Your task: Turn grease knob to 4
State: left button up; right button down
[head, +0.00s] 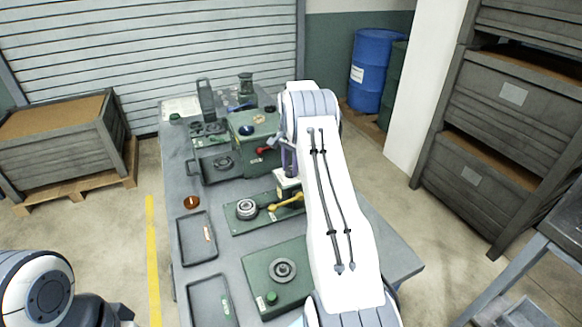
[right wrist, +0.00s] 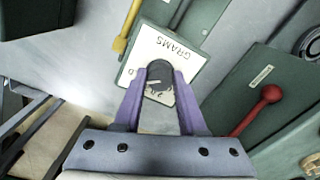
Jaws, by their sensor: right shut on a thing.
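The grease knob (right wrist: 159,77) is dark and round, with a light pointer mark, in the right wrist view. It stands on a white dial plate (right wrist: 163,50) marked "GRAMS", whose numbers are mostly covered. My right gripper (right wrist: 160,88) has its purple fingers shut on the knob, one on each side. The setting cannot be read clearly. In the head view the right gripper (head: 289,163) is partly behind my white arm, above the white plate (head: 286,182), and the knob is hidden. Only part of my left arm shows at lower left; its gripper is out of view.
A green machine with a red lever (head: 265,150) stands close behind; the red knob (right wrist: 271,93) is right of my gripper. A yellow lever (head: 287,202) lies in front. Grey trays (head: 196,252) line the left side of the table (head: 228,262).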

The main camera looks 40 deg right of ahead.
jog(key=shift+d+r+m, duration=0.1)
jog(key=shift+m, duration=0.4)
jog(key=shift+c, duration=2.4)
grip_release()
jog(key=shift+r, duration=0.3)
notch_tip(320, 180, up, 10)
jog(key=b, duration=0.2)
jog(key=shift+f, duration=0.1)
